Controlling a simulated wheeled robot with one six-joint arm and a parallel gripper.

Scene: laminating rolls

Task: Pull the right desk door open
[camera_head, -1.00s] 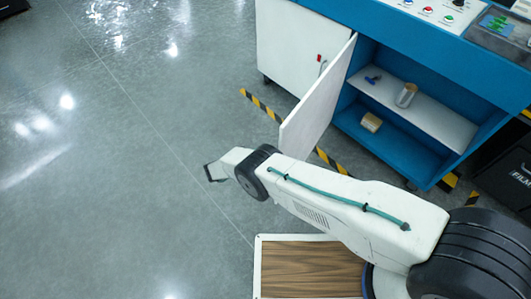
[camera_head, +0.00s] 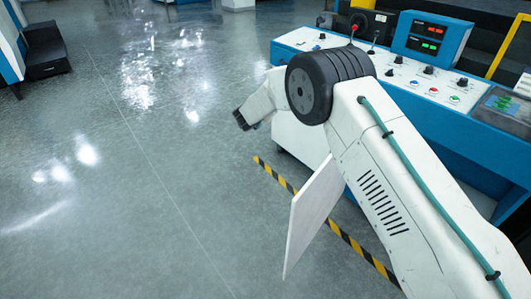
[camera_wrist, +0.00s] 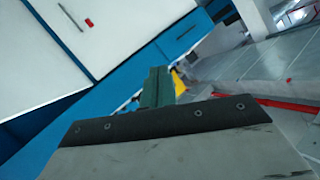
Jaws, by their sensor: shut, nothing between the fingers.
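The right desk door (camera_head: 312,215) is a white panel that stands swung open, out from the blue desk, in the head view. My gripper (camera_head: 241,119) is raised beyond the door, out past the desk's left end, and does not touch the door. In the wrist view its fingers (camera_wrist: 157,84) are shut together and empty. My arm covers the open cabinet and the door's hinge side in the head view. A white cabinet front (camera_wrist: 130,30) with a small red handle (camera_wrist: 88,22) shows in the wrist view.
The control panel (camera_head: 420,85) with knobs, buttons and a red display tops the desk. A yellow and black floor stripe (camera_head: 268,173) runs under the door. A dark box (camera_head: 47,55) stands at the far left.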

